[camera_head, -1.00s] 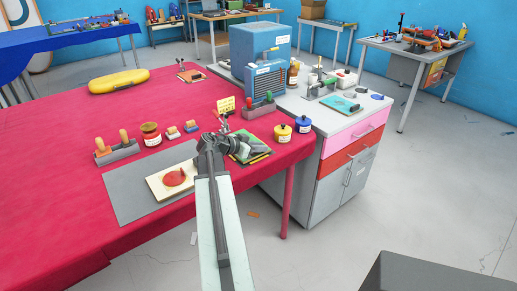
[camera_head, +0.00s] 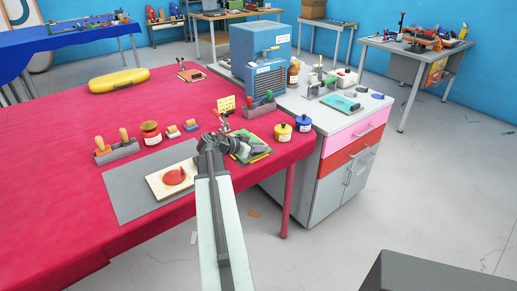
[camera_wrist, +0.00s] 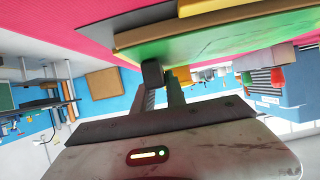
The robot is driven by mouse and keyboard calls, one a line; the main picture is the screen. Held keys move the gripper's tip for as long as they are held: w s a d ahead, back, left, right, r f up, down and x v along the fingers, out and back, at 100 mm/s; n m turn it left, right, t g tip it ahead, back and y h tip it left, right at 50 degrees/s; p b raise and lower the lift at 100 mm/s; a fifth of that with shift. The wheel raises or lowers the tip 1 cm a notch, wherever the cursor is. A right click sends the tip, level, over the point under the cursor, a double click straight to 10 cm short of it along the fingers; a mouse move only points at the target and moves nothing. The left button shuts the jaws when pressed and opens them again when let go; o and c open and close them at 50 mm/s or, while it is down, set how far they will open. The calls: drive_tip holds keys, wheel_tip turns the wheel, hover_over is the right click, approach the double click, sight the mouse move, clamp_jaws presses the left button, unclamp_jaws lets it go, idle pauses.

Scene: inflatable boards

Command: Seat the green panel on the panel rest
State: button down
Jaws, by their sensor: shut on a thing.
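The green panel (camera_head: 243,145) is at the red table's right front corner, partly hidden by my gripper (camera_head: 228,148). In the wrist view my gripper (camera_wrist: 166,76) is shut on the near edge of the green panel (camera_wrist: 225,38).
A grey mat (camera_head: 125,196) with a red-patched pale board (camera_head: 172,178) lies left. A blue machine (camera_head: 262,60) stands behind.

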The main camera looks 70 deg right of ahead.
drive_tip(key=c, duration=0.8)
unclamp_jaws()
wheel_tip(320, 180, up, 6)
drive_tip(key=p, duration=0.6)
drive_tip(key=shift+s+r, duration=0.1)
